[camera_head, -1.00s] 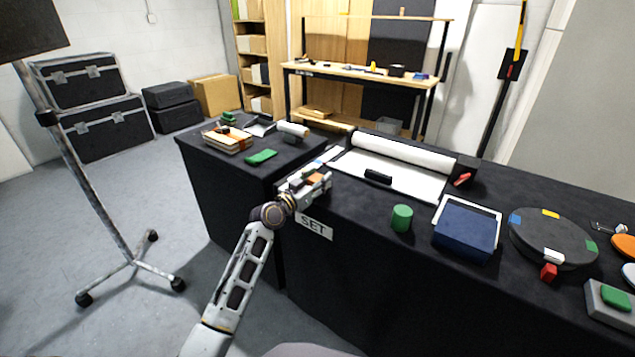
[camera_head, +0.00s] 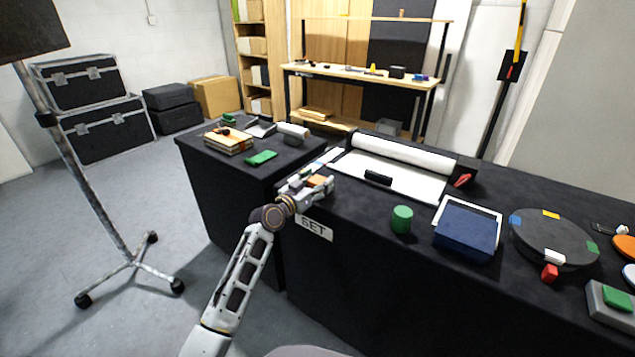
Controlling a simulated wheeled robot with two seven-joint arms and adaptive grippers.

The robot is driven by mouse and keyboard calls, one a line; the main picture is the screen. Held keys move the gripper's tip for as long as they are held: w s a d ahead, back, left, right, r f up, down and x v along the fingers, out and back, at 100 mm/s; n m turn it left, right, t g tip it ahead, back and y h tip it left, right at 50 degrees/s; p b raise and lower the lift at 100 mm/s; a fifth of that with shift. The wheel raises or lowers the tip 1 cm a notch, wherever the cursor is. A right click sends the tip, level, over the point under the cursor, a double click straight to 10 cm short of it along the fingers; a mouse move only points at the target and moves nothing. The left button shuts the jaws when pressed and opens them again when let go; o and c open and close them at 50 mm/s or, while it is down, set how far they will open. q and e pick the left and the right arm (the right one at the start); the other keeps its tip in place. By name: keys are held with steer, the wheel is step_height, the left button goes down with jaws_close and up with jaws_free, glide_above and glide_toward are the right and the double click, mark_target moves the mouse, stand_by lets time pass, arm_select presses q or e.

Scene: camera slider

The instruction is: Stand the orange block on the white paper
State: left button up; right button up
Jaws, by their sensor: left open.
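The orange block (camera_head: 317,181) is at the front left edge of the black-covered table, at my left gripper's fingers. It is partly hidden by the gripper. My left gripper (camera_head: 322,184) is open around or right beside the block; I cannot tell which, nor whether it touches. The white paper (camera_head: 413,181) lies spread from a white roll on the table, to the right of and behind the gripper. The block is off this sheet. My right gripper is not in view.
A black object (camera_head: 378,177) lies on the paper's front edge. A green cylinder (camera_head: 401,219), a navy box (camera_head: 467,231) and a dark round turntable (camera_head: 552,238) stand to the right. A side table (camera_head: 215,165) with books is at left.

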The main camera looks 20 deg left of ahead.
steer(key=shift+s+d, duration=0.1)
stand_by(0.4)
arm_select(q)
steer(key=shift+s+a, duration=0.2)
steer(key=shift+s, duration=0.25)
steer(key=shift+p+v, duration=0.45)
steer(key=shift+v, duration=0.6)
steer(key=shift+s+a+r, duration=0.1)
steer(key=shift+s, duration=0.6)
steer(key=shift+s+a+p, duration=0.2)
steer(key=shift+s+p, duration=0.15)
steer(key=shift+s, duration=0.35)
steer(key=shift+s+a, duration=0.25)
steer(key=shift+s, duration=0.4)
glide_toward(313, 184)
steer(key=shift+s+p, duration=0.4)
steer(key=shift+s, duration=0.3)
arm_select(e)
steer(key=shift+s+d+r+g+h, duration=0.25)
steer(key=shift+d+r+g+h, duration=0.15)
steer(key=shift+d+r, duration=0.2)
